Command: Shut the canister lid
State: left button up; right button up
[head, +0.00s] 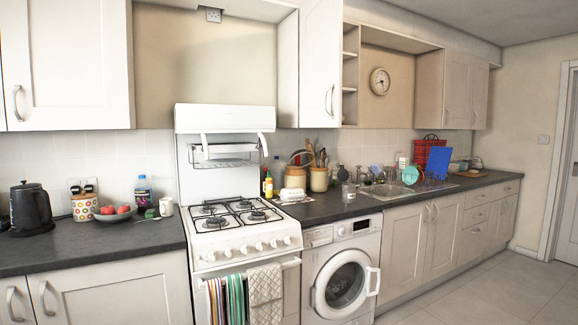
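A small grey, glassy canister (348,194) stands upright near the front edge of the dark counter, above the washing machine. A small round shape (343,175) shows just above it and looks like a raised lid. It is too small to tell whether it is joined to the canister. Two brown canisters, one at left (297,178) and one at right (319,179), stand farther back toward the wall. Neither of my grippers is in view.
A white gas cooker (240,222) stands left of the washing machine (342,272). A white dish (293,195) and a yellow bottle (268,187) are left of the canister. A sink (388,190) and a dish rack with a blue board (438,162) are to its right. The floor (500,292) is clear.

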aim_at(342, 175)
jog(key=u, duration=0.1)
jog(key=i, duration=1.55)
jog(key=z, duration=0.25)
